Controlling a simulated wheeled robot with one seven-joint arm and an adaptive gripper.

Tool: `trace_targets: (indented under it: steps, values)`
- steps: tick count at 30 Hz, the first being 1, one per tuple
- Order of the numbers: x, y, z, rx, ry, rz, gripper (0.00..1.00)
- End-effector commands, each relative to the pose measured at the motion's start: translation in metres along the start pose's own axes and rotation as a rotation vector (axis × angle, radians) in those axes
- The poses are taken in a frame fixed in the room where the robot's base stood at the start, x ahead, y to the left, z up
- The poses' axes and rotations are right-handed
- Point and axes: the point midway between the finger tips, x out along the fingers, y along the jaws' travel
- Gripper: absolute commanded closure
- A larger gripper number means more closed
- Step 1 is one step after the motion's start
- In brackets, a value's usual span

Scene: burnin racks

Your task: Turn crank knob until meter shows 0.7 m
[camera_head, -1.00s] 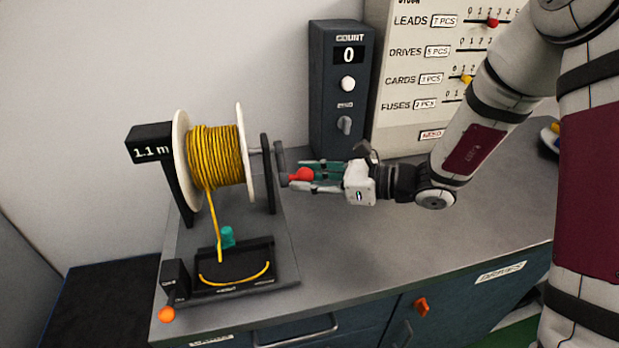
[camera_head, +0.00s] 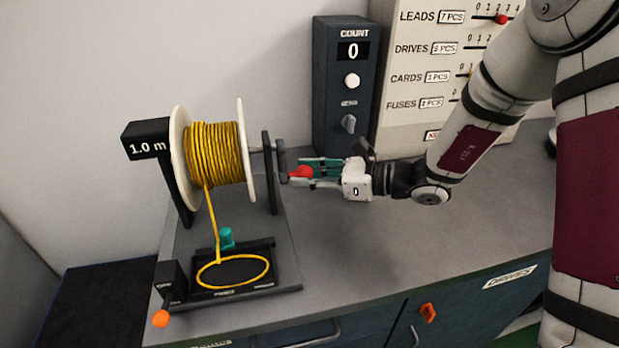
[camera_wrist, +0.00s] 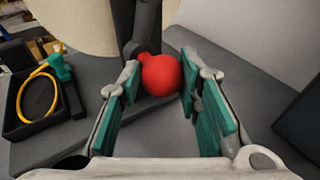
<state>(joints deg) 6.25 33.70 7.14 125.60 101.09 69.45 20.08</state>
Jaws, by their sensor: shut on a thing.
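The red crank knob (camera_head: 301,172) sits on the dark crank arm at the right side of the yellow cable reel (camera_head: 214,152). My gripper (camera_head: 318,172) is shut on the knob. In the wrist view the red knob (camera_wrist: 161,75) lies between the teal finger pads of my gripper (camera_wrist: 160,82), near their tips. The meter (camera_head: 147,141) at the reel's left reads 1.0 m. Yellow cable hangs from the reel to the tray below, where a yellow loop (camera_head: 232,286) lies.
A teal part (camera_head: 226,238) stands at the tray's back edge, and an orange knob (camera_head: 160,318) is at the bench's front left. A dark COUNT box (camera_head: 340,110) showing 0 and a labelled slider panel (camera_head: 418,70) stand behind. The bench top (camera_head: 420,250) to the right is clear.

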Motion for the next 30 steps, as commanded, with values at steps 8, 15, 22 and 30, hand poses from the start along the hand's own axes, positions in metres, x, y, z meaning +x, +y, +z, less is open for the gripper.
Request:
trace_targets:
  steps: [8, 15, 22, 30]
  values:
    - [0.006, -0.010, 0.001, -0.002, -0.006, -0.003, 0.95]
    - [0.006, -0.009, 0.001, -0.001, -0.005, -0.002, 0.95]
    - [0.012, -0.018, 0.002, -0.003, -0.004, -0.001, 0.95]
    - [0.020, -0.030, 0.006, -0.003, -0.005, -0.001, 0.95]
